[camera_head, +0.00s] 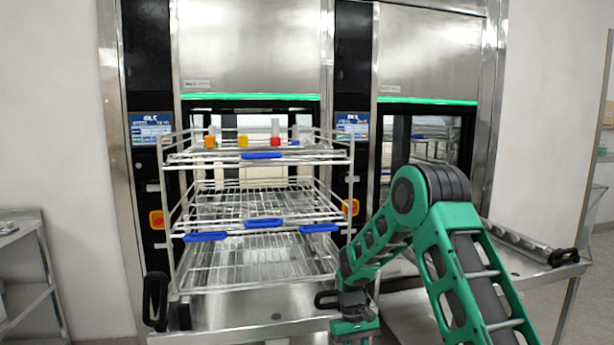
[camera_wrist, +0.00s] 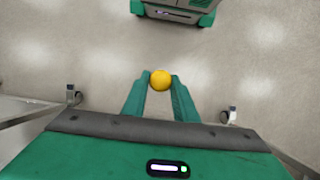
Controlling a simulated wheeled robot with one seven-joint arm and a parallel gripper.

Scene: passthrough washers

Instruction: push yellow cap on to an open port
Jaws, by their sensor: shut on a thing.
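In the wrist view, my gripper (camera_wrist: 160,84) is shut on a round yellow cap (camera_wrist: 161,80), held between its two green fingertips above the floor. In the head view, my green arm reaches down at the right, and the gripper and held cap are not visible there. On the top level of a wire rack (camera_head: 258,158) stand ports with coloured pieces: orange (camera_head: 210,141), yellow (camera_head: 243,140), red (camera_head: 275,141) and a blue one (camera_head: 295,140). Pale upright parts rise behind some of them. I cannot tell which port is open.
The rack stands on a steel trolley (camera_head: 235,325) before the left washer. Blue handles (camera_head: 206,236) stick out from its levels. A second steel surface (camera_head: 520,270) is at the right behind my arm. A steel shelf (camera_head: 25,262) stands at far left.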

